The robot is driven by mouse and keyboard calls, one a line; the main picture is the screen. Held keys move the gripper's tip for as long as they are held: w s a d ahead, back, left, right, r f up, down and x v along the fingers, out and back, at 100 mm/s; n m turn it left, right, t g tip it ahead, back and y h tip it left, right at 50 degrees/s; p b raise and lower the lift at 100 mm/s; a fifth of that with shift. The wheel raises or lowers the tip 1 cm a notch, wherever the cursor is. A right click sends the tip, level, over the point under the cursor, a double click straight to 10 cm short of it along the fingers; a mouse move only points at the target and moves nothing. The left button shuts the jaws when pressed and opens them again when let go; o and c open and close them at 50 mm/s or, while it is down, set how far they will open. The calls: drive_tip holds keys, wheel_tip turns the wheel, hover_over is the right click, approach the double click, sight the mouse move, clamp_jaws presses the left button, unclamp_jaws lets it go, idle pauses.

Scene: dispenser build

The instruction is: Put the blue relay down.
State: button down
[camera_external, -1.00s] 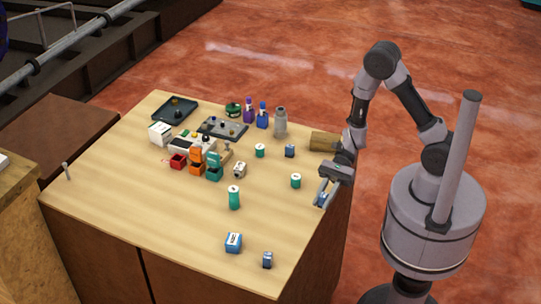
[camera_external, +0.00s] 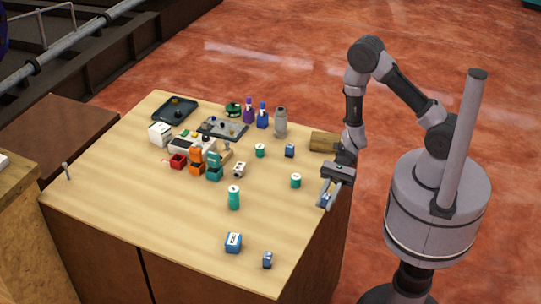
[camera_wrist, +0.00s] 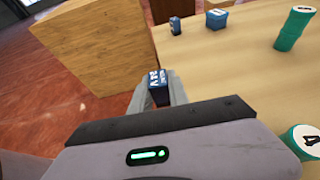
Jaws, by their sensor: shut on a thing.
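My gripper (camera_external: 327,197) is at the right edge of the wooden table (camera_external: 160,215), pointing down. It is shut on a small dark blue block with white lettering, the blue relay (camera_wrist: 159,90), seen between the fingers in the wrist view. In the outside view the relay (camera_external: 326,200) shows only as a bit of blue between the fingers. I cannot tell whether it touches the table or hangs just past the edge.
A teal cylinder (camera_external: 296,181) stands close left of my gripper. A wooden block (camera_external: 324,142) lies behind it. Another small blue block (camera_external: 267,260) and a larger blue box (camera_external: 233,243) stand near the front. Bare tabletop lies between these and my gripper.

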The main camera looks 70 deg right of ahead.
drive_tip(key=shift+n+g, duration=0.3)
drive_tip(key=w+a, duration=0.1)
drive_tip(key=a, duration=0.1)
drive_tip(key=w+a+r+b, duration=0.1)
drive_tip(key=w+a, duration=0.3)
drive_tip(key=a, duration=0.1)
drive_tip(key=shift+w+a+r, duration=0.1)
drive_tip(key=shift+w+r, duration=0.05)
drive_tip(key=shift+r, duration=0.05)
drive_tip(key=w+a+r+b, duration=0.2)
drive_tip(key=w+a+r, duration=0.15)
drive_tip(key=a, duration=0.45)
drive_tip(key=b, duration=0.1)
hover_over(233, 239)
drive_tip(key=shift+a+f, duration=0.15)
drive_tip(key=shift+f, duration=0.45)
wheel_tip(233, 239, down, 3)
drive_tip(key=shift+f+b, duration=0.2)
drive_tip(key=shift+b, duration=0.55)
drive_tip(key=shift+r, duration=0.1)
drive_tip(key=shift+f, duration=0.25)
drive_tip(key=c, duration=1.3)
unclamp_jaws()
drive_tip(key=shift+r, duration=0.1)
drive_tip(key=shift+o, duration=0.2)
